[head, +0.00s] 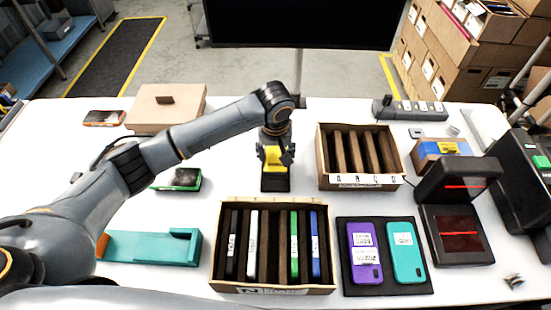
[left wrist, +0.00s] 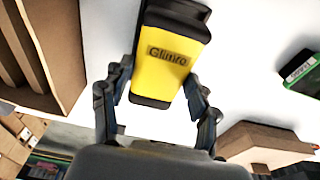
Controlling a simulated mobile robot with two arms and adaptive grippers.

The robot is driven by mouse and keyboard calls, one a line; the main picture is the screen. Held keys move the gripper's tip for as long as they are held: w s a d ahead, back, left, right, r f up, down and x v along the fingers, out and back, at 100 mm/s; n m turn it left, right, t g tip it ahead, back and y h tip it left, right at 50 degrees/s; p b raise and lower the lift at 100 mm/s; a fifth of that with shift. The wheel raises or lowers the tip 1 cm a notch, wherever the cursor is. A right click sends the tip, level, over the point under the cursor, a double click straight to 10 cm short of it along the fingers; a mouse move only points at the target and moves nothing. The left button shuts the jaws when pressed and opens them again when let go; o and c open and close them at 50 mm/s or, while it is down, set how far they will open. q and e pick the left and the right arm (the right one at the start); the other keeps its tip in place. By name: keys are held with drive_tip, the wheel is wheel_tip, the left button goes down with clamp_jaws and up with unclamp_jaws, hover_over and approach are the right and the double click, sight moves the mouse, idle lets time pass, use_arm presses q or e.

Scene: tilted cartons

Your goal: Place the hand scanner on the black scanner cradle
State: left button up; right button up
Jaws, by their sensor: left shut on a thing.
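The hand scanner (head: 272,158) is yellow with dark parts, near the middle of the table. My left gripper (head: 275,150) reaches it from above and is shut on it. In the left wrist view the scanner (left wrist: 170,62), labelled "Glinro", sits between the two fingers of the gripper (left wrist: 160,100). A black block (head: 275,182) shows directly below the yellow part in the head view, and a black part (left wrist: 178,14) adjoins it in the wrist view. I cannot tell whether this is the cradle or the scanner's own end, nor whether they are apart. My right gripper is out of view.
A divided carton (head: 328,165) stands right of the scanner; another carton (head: 272,290) with upright phones is in front. A green-edged phone (head: 182,179) lies left. A black mat (head: 384,288) holds two phones. A teal tray (head: 150,250) lies front left.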

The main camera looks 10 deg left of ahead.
sight(275, 157)
use_arm(q)
drive_tip(key=shift+w+f, duration=0.15)
drive_tip(key=shift+f, duration=1.55)
drive_tip(key=o, duration=1)
drive_tip(key=shift+f, duration=0.15)
drive_tip(key=r, duration=0.4)
drive_tip(key=s+r, duration=0.1)
drive_tip(key=r, duration=0.3)
drive_tip(key=s+r+b, duration=0.1)
drive_tip(key=r, duration=0.3)
drive_tip(key=shift+d+r, duration=0.1)
drive_tip(key=shift+d, duration=0.05)
